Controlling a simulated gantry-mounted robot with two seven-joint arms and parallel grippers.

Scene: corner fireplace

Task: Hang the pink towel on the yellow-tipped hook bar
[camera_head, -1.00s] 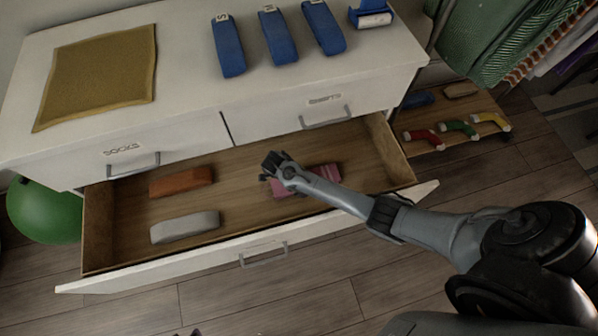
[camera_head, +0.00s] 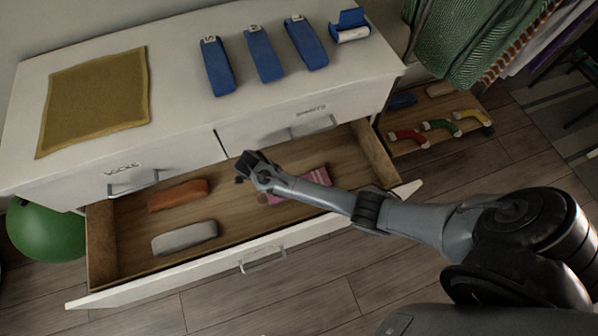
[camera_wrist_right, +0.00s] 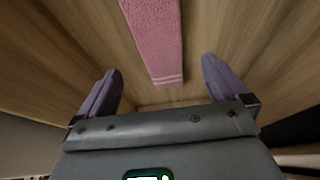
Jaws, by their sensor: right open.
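The pink towel (camera_head: 274,199) lies folded in the open drawer, partly hidden by my right arm in the head view. In the right wrist view the towel (camera_wrist_right: 155,40) runs between and beyond the fingers, its white-striped end nearest me. My right gripper (camera_head: 246,168) is over the drawer, to the left of the towel in the head view. Its purple-grey fingers (camera_wrist_right: 161,80) are open with nothing between them touching. My left gripper is not in view. I cannot make out a yellow-tipped hook bar.
The drawer also holds an orange towel (camera_head: 178,195) and a grey towel (camera_head: 184,238). Several blue rolls and a mustard cloth (camera_head: 95,100) lie on the white dresser top (camera_head: 180,30). Hanging green clothes (camera_head: 455,40) and a low shelf with coloured socks (camera_head: 440,125) are at right.

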